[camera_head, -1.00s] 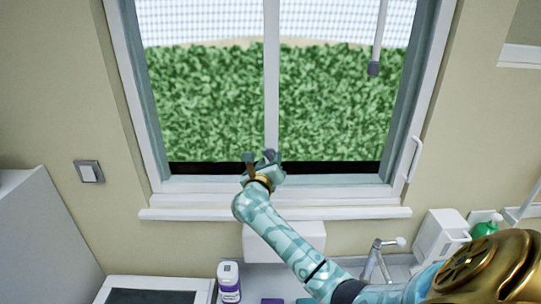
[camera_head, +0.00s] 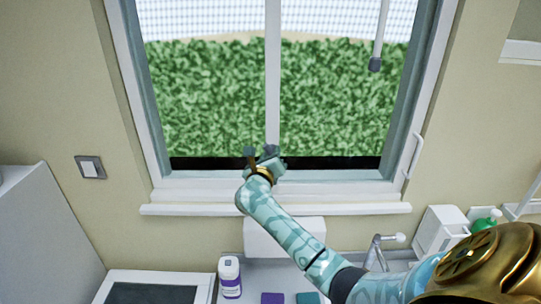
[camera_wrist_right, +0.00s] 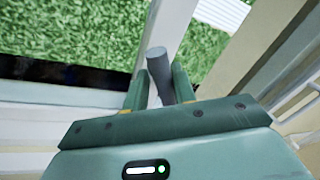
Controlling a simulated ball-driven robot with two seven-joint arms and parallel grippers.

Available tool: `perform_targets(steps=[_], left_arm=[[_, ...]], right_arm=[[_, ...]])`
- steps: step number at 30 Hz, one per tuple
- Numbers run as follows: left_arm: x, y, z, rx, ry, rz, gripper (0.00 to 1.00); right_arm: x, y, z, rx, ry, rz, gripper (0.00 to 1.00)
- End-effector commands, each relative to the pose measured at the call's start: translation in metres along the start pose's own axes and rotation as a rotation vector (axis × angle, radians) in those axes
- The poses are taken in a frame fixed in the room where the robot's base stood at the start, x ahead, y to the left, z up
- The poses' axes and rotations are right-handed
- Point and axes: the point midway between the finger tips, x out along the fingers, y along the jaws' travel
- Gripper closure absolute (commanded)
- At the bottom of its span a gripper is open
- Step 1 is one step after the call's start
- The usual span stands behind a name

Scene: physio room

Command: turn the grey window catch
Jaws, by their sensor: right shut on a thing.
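The grey window catch (camera_wrist_right: 158,65) is a short rounded bar. In the right wrist view it stands tilted between the two green fingers of my right gripper (camera_wrist_right: 158,92), which is shut on it. In the head view my right gripper (camera_head: 261,154) is at the foot of the window's white middle bar, and the fingers and hand hide most of the catch. My left gripper is in neither view.
The white window frame (camera_head: 425,95) surrounds the glass, with a sill (camera_head: 335,209) below my forearm. A white handle (camera_head: 412,156) is on the frame's right side. A tap (camera_head: 378,250) and a purple-labelled bottle (camera_head: 229,278) stand below the sill.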

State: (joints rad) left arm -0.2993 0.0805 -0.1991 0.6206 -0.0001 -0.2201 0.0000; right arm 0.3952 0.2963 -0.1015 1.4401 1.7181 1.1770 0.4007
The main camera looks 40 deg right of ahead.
Motion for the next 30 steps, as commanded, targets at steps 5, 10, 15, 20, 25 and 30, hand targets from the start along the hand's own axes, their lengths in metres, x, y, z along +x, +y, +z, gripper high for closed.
perform_targets(steps=[5, 10, 15, 20, 25, 30], left_arm=[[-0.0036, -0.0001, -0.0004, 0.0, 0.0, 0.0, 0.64], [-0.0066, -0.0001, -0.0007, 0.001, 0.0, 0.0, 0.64], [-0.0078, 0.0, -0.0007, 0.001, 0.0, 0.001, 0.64], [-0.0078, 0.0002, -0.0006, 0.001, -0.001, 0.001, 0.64], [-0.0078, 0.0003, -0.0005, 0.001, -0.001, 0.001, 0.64], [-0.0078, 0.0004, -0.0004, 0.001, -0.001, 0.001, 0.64]], right_arm=[[0.0011, -0.0022, 0.0022, -0.091, -0.021, -0.016, 0.96], [0.001, -0.0021, 0.0027, -0.227, -0.049, -0.033, 0.96], [0.0012, -0.0019, 0.0021, -0.385, -0.081, -0.052, 0.96], [0.0013, -0.0017, 0.002, -0.532, -0.112, -0.07, 0.96], [0.0014, -0.0017, 0.0023, -0.678, -0.142, -0.089, 0.96], [0.0014, -0.0018, 0.0027, -0.801, -0.167, -0.104, 0.96]])
